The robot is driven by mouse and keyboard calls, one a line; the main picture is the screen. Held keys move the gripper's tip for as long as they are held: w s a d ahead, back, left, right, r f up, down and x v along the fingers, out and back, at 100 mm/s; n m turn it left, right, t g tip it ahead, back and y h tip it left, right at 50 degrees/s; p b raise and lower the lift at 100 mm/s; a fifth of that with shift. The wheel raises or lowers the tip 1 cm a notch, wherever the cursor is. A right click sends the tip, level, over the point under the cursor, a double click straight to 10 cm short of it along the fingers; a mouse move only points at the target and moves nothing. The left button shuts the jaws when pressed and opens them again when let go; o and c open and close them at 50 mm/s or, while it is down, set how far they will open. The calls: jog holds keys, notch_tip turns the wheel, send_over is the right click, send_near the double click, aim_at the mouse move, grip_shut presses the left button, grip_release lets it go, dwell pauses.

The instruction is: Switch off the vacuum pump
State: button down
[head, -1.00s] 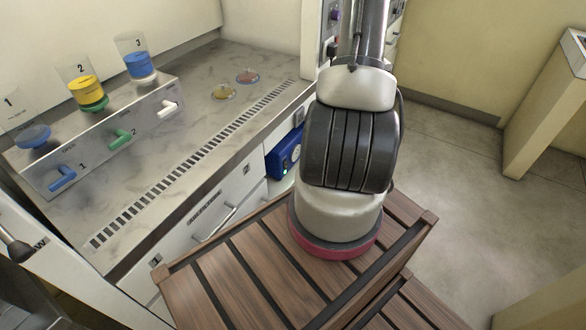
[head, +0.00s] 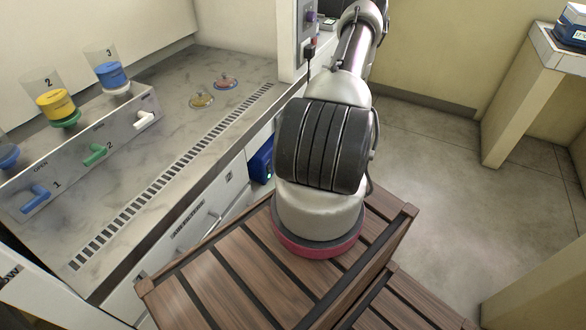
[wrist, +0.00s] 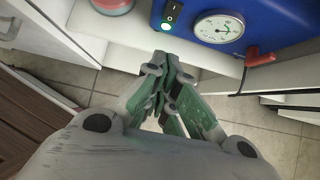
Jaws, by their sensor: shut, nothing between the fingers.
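The vacuum pump is a blue box (wrist: 225,12) at the top of the wrist view. Its front carries a round white gauge (wrist: 218,28), a black rocker switch (wrist: 174,12) and a lit green lamp (wrist: 166,27). A red handle (wrist: 260,57) juts from its lower right. My gripper (wrist: 163,62) is shut and empty, its fingertips in the picture just below the lamp and switch. I cannot tell whether they touch the pump. In the head view the pump (head: 261,164) is mostly hidden by my arm, and my gripper is out of sight.
A pale shelf (wrist: 125,38) lies under the pump, with a red-based container (wrist: 113,6) to its left. In the head view, a hood bench (head: 165,118) with coloured valves is on the left. A white table (head: 550,50) stands far right, with open floor between.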

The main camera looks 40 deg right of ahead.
aim_at(269, 168)
jog(key=w+a+f, duration=0.2)
jog(key=w+f, duration=0.4)
jog(key=w, duration=0.2)
jog(key=shift+a, duration=0.4)
jog(key=shift+s, duration=0.1)
jog(key=shift+f, duration=0.15)
jog(key=shift+w+a+f+t+y, duration=0.15)
jog(key=shift+w+f+t+y, duration=0.15)
jog(key=shift+t, duration=0.4)
jog(key=shift+w+f, duration=0.1)
jog(key=shift+w, duration=0.15)
